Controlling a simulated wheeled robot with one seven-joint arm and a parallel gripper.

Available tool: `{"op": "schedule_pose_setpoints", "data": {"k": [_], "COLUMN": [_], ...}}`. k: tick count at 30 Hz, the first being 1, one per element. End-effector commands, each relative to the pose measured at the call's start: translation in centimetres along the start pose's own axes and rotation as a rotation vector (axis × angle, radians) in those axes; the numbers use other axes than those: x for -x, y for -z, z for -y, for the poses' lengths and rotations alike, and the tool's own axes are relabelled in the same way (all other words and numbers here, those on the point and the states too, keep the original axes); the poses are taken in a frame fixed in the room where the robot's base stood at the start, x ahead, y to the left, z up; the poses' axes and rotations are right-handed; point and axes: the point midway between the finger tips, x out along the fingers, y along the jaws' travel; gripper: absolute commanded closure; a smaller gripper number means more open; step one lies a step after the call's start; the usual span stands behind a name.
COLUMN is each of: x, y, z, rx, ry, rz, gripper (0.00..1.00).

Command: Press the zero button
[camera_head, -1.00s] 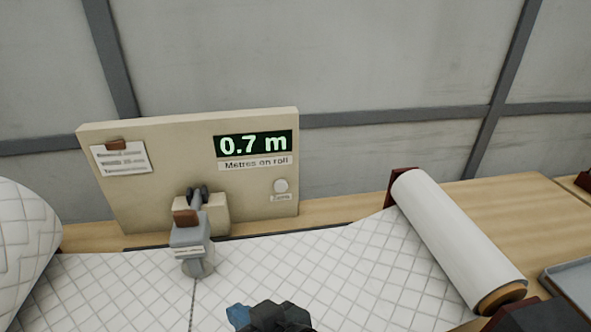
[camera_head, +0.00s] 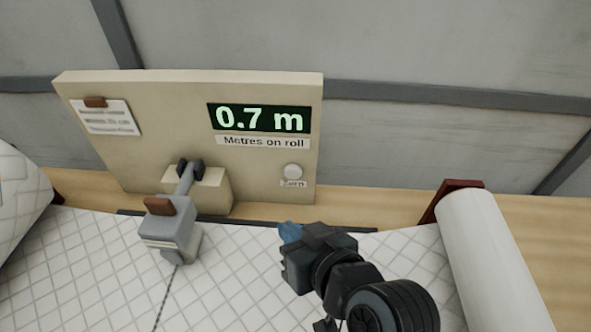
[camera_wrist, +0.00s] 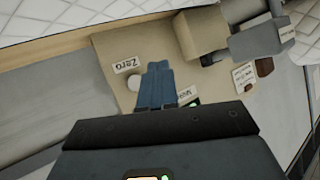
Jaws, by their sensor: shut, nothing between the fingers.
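The zero button (camera_head: 293,171) is a small round white knob at the lower right of the beige panel (camera_head: 170,130). A "Zero" label sits under it. Above it, a display (camera_head: 259,118) reads 0.7 m over a "Metres on roll" label. My gripper (camera_head: 287,232) has blue fingertips, shut and empty, below and in front of the button, apart from it in the head view. In the wrist view the shut blue fingers (camera_wrist: 157,84) point toward the panel. The button (camera_wrist: 133,83) shows just left of them, partly covered.
A grey lever-like device (camera_head: 170,230) stands left of my gripper at the panel's foot. Quilted white wadding (camera_head: 230,290) covers the table. A white roll (camera_head: 490,260) lies at right, and another bulges at far left. A paper note (camera_head: 108,117) is on the panel.

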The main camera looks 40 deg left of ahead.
Motion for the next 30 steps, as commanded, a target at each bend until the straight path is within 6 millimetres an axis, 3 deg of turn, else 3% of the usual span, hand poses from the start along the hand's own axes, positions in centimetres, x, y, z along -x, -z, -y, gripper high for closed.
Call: {"op": "schedule_pose_setpoints", "data": {"k": [5,21,30], "x": [-0.6,-5.2,-6.1], "y": [0.4,3.6,4.5], "z": [-0.5,-3.8,-4.5], "rx": [0.000,-0.002,0.000], "ry": [-0.001,-0.001,-0.001], "rz": [-0.002,-0.001,-0.001], "gripper": [1.00,1.00,1.00]}}
